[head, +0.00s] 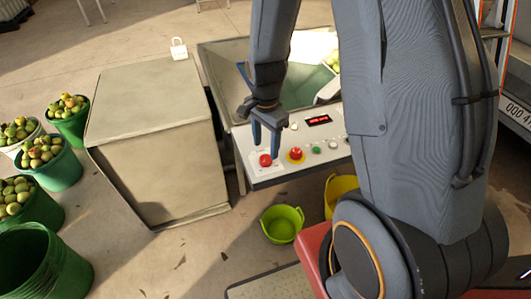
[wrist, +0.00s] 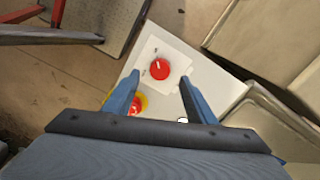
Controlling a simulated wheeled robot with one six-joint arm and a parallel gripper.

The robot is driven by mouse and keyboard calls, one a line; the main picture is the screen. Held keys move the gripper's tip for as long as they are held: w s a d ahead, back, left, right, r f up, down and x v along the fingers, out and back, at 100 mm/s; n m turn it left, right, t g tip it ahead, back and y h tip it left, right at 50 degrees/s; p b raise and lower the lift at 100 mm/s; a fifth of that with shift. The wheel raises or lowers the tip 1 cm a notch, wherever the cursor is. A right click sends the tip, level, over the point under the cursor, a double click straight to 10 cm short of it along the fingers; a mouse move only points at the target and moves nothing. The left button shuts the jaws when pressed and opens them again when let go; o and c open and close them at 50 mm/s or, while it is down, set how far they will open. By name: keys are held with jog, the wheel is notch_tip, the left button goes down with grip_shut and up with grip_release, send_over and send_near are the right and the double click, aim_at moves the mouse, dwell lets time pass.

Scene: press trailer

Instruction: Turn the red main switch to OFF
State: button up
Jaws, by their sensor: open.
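The red main switch (head: 265,160) is a round red knob on a white square plate at the left end of the white control panel (head: 262,177). In the wrist view the red knob (wrist: 160,69) has a white pointer line, and small dark marks are on its plate, too small to read. My gripper (head: 265,146) is open, its blue fingers pointing down above the panel near the knob. In the wrist view my fingertips (wrist: 130,77) are on either side of the knob's lower edge, and nothing is between them. I cannot tell the exact height gap.
A red button on a yellow ring (head: 296,155) is just right of the switch, then a green button (head: 316,150) and a red display (head: 319,119). A grey cabinet (head: 150,95) stands left. Green buckets of apples line the far left. A lime bucket (head: 282,223) is on the floor below.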

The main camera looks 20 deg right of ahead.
aim_at(266, 158)
jog(key=shift+f+p, duration=0.45)
jog(key=shift+f, duration=2)
jog(key=c, duration=1)
jog(key=shift+c, duration=0.2)
